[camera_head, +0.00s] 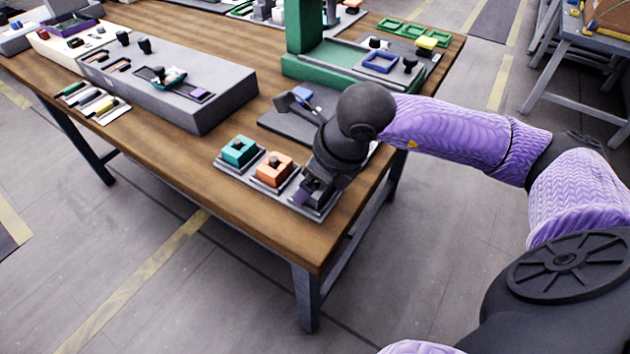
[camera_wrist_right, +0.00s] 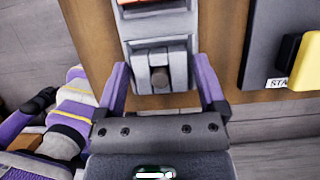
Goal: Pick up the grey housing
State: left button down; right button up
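My right gripper (camera_wrist_right: 163,70) is open, with one purple finger on each side of the housing; contact cannot be made out. In the head view my right gripper (camera_head: 310,194) is low over the tray's near right end and mostly hides the housing. My left gripper is not in view.
The tray (camera_head: 250,171) also holds a teal housing (camera_head: 239,150) and an orange housing (camera_head: 273,169). A large grey block (camera_head: 200,85) stands to the left, a green stand (camera_head: 305,30) behind. A yellow part (camera_wrist_right: 306,62) is right of the gripper. Bare wooden table surrounds the tray.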

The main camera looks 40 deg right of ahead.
jog(key=c, duration=0.9)
jog(key=shift+c, duration=0.3)
